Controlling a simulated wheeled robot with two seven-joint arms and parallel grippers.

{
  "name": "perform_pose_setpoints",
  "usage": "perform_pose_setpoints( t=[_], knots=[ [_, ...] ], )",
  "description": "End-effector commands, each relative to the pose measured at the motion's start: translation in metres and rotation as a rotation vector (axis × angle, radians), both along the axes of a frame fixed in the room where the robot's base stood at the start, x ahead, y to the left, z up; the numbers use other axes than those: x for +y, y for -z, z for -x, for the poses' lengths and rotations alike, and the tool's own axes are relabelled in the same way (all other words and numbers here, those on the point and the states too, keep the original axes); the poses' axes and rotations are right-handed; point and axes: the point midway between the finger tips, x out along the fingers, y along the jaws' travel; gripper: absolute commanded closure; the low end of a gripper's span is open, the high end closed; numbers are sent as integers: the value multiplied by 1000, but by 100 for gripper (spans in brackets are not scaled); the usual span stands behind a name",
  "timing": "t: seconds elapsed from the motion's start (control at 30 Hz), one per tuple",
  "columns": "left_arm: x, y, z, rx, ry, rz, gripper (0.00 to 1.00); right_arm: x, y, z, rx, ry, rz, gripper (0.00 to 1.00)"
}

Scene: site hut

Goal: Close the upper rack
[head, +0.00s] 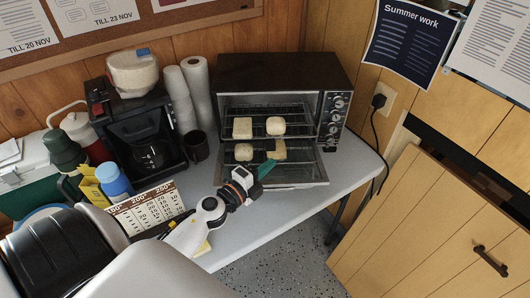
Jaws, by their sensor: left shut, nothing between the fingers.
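The toaster oven (285,72) stands on the grey table with its door (300,173) folded down open. The upper rack (258,113) is a wire shelf carrying two pale bread slices (242,128). It seems to reach out toward the oven's front, but how far is hard to tell. Below it is a lower rack (228,148) with more bread slices (243,152). My left gripper (267,166) is shut and empty. My right gripper is not in view.
A temperature card (148,207) is near my left arm. A wooden cabinet door (425,235) is at right. The table right of the oven is clear.

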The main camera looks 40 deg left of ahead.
Motion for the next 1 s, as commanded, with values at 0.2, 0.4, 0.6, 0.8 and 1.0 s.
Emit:
perform_pose_setpoints(
  t=[0.2,0.4,0.6,0.8,1.0],
  knots=[
    [20,1,-22,0,-2,-2,100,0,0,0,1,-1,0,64],
    [25,1,-27,1,-2,-2,100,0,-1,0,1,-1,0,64],
    [25,1,-27,1,-2,-1,100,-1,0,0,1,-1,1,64],
    [35,1,-41,0,-1,-2,100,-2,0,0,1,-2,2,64],
    [48,1,-57,1,-1,-2,100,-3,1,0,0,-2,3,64]
  ],
)
